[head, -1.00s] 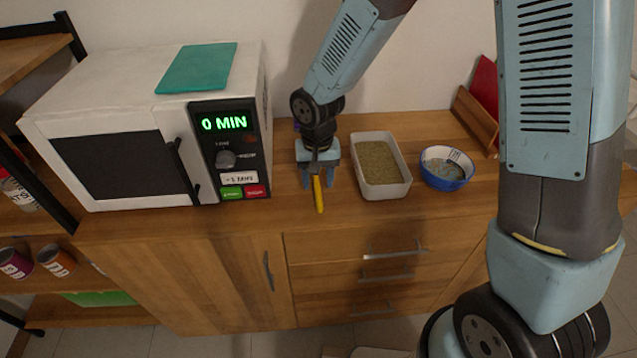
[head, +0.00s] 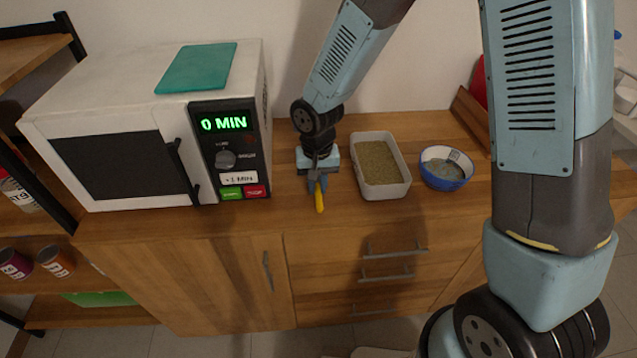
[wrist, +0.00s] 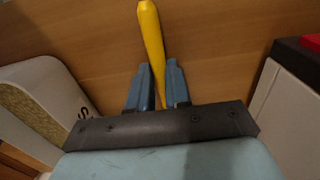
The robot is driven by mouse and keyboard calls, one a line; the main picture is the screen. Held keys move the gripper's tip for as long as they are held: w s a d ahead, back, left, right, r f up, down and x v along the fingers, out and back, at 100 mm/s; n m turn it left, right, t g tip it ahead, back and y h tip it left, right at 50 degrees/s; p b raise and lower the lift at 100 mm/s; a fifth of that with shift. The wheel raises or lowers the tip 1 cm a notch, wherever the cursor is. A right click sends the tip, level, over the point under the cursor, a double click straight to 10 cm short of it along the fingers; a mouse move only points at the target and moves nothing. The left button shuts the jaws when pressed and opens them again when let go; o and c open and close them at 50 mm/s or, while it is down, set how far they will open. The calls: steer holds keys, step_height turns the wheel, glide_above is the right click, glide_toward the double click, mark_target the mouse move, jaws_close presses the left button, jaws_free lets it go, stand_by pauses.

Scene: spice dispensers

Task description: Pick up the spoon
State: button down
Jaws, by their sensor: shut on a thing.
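The spoon shows as a yellow handle (head: 320,203) at the front of the wooden counter; its head end is hidden by my gripper. My gripper (head: 317,186) points down over the handle, between the microwave and the white tub. In the wrist view the yellow handle (wrist: 149,32) runs between the two blue fingers of my gripper (wrist: 158,78), which are shut on it. I cannot tell whether the spoon still touches the counter.
A white microwave (head: 120,130) stands left of my gripper, with a teal board (head: 197,68) on top. A white tub of grain (head: 399,192) is close on the right, then a blue-rimmed bowl (head: 445,184). Drawers (head: 330,270) lie below the counter's front edge.

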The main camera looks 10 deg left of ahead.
mark_target(317, 187)
stand_by(0.3)
steer(key=shift+r, duration=0.5)
step_height(317, 187, up, 2)
steer(key=shift+r, duration=0.2)
steer(key=s+d+r, duration=0.2)
steer(key=s+r, duration=0.2)
steer(key=s, duration=0.2)
steer(key=s+d+r, duration=0.3)
steer(key=s+r, duration=0.2)
steer(key=s, duration=0.1)
steer(key=shift+s+d+r, duration=0.3)
steer(key=shift+s+d, duration=0.05)
steer(key=shift+s, duration=0.05)
